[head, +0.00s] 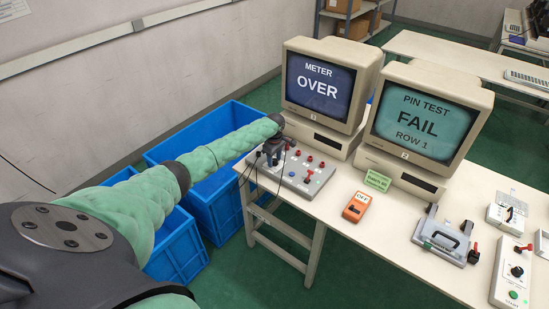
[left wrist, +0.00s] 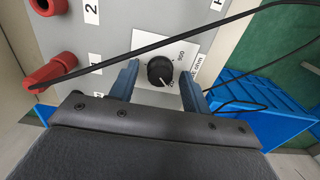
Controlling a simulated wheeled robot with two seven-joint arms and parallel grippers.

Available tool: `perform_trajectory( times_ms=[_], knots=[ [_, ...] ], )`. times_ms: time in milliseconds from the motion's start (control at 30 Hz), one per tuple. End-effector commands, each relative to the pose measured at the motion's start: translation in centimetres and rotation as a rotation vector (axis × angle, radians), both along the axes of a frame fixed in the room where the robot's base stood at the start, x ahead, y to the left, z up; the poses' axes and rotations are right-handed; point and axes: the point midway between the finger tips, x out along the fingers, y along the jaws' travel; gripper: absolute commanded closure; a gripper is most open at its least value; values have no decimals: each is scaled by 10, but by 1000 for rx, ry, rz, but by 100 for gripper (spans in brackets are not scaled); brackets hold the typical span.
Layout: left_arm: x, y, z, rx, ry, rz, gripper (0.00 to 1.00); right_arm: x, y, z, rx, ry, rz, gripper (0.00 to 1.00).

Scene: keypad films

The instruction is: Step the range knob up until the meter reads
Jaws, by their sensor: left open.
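The black range knob (left wrist: 161,70) sits on a white label plate on the grey panel in the left wrist view. Its white pointer mark faces towards the lower right; the range labels are partly hidden and too small to read surely. My left gripper (left wrist: 160,76) is open, with one blue finger on each side of the knob and visible gaps between. In the head view my left gripper (head: 271,158) is over the left end of the grey panel (head: 308,184) and hides the knob. The meter monitor (head: 319,86) reads OVER. My right gripper is not in view.
Red terminals (left wrist: 50,72) and a black cable (left wrist: 150,47) lie close to the gripper. Another monitor (head: 418,120) reads PIN TEST FAIL ROW 1. An orange OFF switch box (head: 356,207) and a grey clamp fixture (head: 445,238) are on the table. Blue crates (head: 215,195) stand left.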

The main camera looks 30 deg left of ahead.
Motion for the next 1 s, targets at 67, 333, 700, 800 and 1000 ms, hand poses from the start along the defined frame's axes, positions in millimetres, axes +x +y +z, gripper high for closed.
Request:
perform_trajectory(
  times_ms=[67,333,700,800,1000],
  knots=[
    [0,0,0,0,0,0,52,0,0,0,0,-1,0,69],
    [0,0,0,0,0,0,82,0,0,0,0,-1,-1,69],
    [0,0,0,0,1,-26,97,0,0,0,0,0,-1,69],
    [0,0,0,1,1,-63,97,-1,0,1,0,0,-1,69],
    [0,0,0,0,1,-192,97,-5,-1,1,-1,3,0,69]
  ],
)
